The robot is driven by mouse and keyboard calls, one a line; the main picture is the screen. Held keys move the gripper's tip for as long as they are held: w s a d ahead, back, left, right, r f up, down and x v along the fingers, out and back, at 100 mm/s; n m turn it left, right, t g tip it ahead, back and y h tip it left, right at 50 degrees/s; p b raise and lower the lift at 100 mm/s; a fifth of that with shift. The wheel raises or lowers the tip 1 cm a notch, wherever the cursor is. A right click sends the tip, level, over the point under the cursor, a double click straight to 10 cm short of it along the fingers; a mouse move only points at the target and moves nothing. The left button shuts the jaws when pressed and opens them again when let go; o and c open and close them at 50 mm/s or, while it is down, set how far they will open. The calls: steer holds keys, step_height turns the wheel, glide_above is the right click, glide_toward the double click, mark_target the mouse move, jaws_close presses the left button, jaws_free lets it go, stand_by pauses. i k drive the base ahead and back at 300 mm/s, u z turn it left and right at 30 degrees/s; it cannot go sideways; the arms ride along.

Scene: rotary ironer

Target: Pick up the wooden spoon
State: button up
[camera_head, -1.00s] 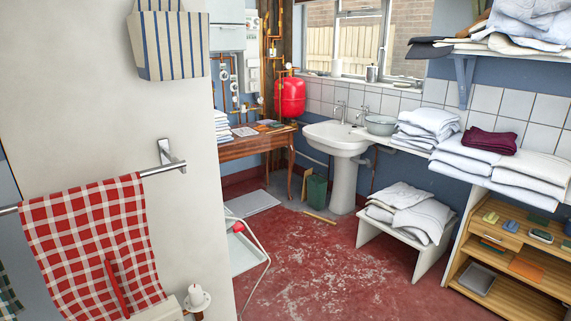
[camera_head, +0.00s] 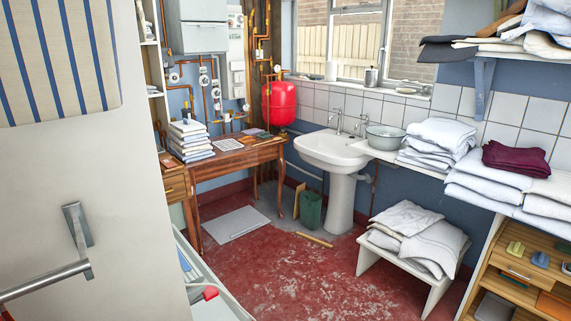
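A thin, pale wooden stick (camera_head: 314,239) lies on the red floor in front of the sink pedestal. It is too small to tell whether it is the wooden spoon. I make out no other spoon in this view. My gripper is not in view.
A white wall with a metal rail (camera_head: 45,282) stands close on the left. A wooden desk (camera_head: 238,157) is at the back, beside a white sink (camera_head: 332,151) and a green bin (camera_head: 309,210). A low white bench (camera_head: 372,261) with linen stands right. The red floor between is largely clear.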

mark_target(267, 142)
steer(key=u, duration=0.15)
steer(key=i, duration=3.05)
steer(key=u, duration=0.25)
